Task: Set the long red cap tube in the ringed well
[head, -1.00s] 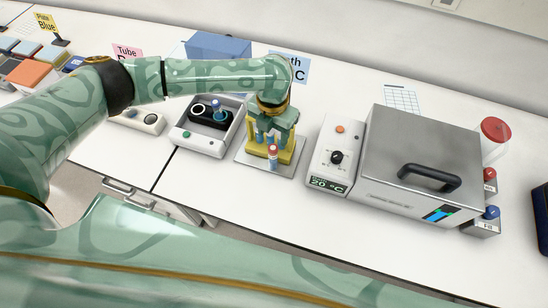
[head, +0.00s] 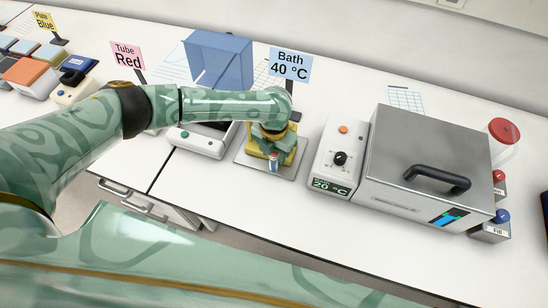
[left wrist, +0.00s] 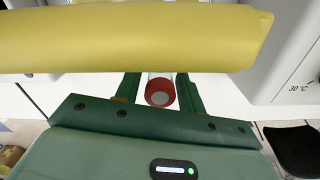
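The red cap tube (head: 274,160) stands upright at the front of the yellow rack (head: 289,155); its cap is hidden in the head view. In the left wrist view the red cap (left wrist: 160,92) shows between my left gripper's fingers (left wrist: 160,90). My left gripper (head: 273,150) points down around the tube's top; I cannot tell whether the fingers press on it. The white tray device (head: 196,143) stands left of the rack, and my forearm hides most of its black block, including any ringed well. My right gripper is not in view.
A steel-lidded bath (head: 420,155) with a black handle and a 20 °C display stands right of the rack. Signs reading Tube Red (head: 128,57) and Bath 40 °C (head: 290,65) stand behind. A translucent blue box (head: 218,60) is at the back. The front bench strip is clear.

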